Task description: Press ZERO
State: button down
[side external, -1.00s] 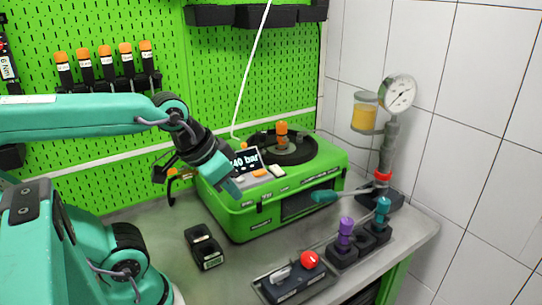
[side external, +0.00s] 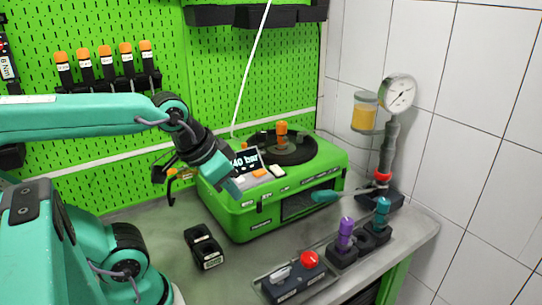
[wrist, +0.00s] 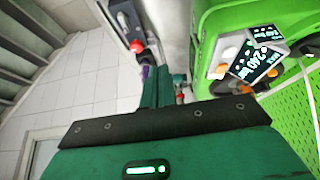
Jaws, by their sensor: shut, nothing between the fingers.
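The green pump tester (side external: 265,215) stands on the bench, with a tilted dark display (side external: 246,161) reading about 240 bar; it also shows in the wrist view (wrist: 265,62). Beside the display are an orange button (side external: 260,173) and a pale button (side external: 277,170). Small labels run along the tester's front edge, too small to read, so I cannot tell which control is ZERO. My gripper (side external: 234,188) is shut and empty, pointing down at the tester's front left top edge, close to the display. I cannot tell whether it touches. In the wrist view its fingers (wrist: 165,85) are together.
A box with a red knob (side external: 309,259) lies at the bench's front. Purple (side external: 345,233) and teal (side external: 383,211) handled pieces stand in dark holders at right. A pressure gauge (side external: 398,93) rises behind them. A black block (side external: 204,247) sits left of the tester on clear bench.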

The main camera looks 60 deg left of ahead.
notch_tip(320, 180, up, 10)
jog(key=m+g, duration=0.6)
jog(key=m, duration=1.2)
send_over(240, 178)
jog(key=shift+f, duration=0.1)
jog(key=shift+f, duration=0.1)
notch_tip(240, 178, down, 14)
jog(key=shift+r, duration=0.1)
dwell(0.4)
